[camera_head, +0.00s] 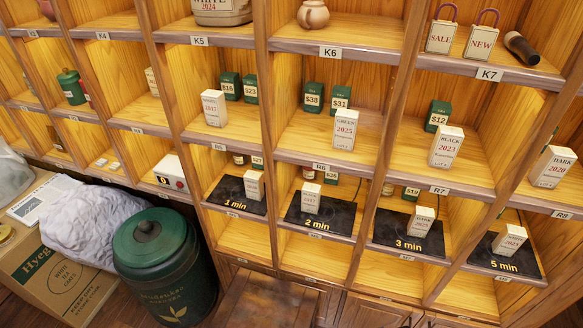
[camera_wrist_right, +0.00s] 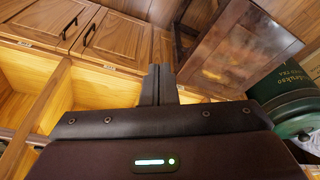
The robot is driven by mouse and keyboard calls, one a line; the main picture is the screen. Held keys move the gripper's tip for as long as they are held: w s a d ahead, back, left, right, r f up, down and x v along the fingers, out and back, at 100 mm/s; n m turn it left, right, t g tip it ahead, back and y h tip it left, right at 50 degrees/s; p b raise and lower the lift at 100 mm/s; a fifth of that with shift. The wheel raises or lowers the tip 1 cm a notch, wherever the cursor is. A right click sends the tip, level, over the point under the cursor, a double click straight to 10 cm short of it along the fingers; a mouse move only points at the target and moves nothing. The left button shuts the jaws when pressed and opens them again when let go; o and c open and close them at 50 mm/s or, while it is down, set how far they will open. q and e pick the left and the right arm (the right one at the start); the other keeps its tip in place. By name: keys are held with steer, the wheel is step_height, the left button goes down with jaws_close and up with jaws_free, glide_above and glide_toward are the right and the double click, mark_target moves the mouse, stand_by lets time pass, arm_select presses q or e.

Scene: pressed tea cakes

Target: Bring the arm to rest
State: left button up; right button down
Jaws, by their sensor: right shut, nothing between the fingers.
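My right gripper (camera_wrist_right: 158,72) shows in the right wrist view, its two dark fingers together with no gap and nothing between them. It points toward wooden cabinet doors (camera_wrist_right: 102,38) and the floor area beside them. Neither of my grippers shows in the head view. My left gripper is not in view. The wooden shelf wall (camera_head: 330,157) fills the head view, and no arm is in front of it.
Small tea boxes, including a GREEN 2025 box (camera_head: 344,130), stand in the cubbies. Dark mats with minute labels, such as 2 min (camera_head: 300,219), lie lower. A green canister (camera_head: 165,265) stands at lower left, also in the wrist view (camera_wrist_right: 285,97), beside a cardboard box (camera_head: 55,280).

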steer(key=s+d+f+g, duration=0.1)
steer(key=s+f, duration=0.3)
steer(key=f, duration=0.6)
steer(key=s+f, duration=0.5)
steer(key=f, duration=0.5)
steer(key=s+d+f, duration=0.3)
steer(key=s+f, duration=0.7)
steer(key=s, duration=0.4)
steer(key=shift+g, duration=0.4)
steer(key=shift+s+f, duration=0.1)
steer(key=shift+s, duration=0.05)
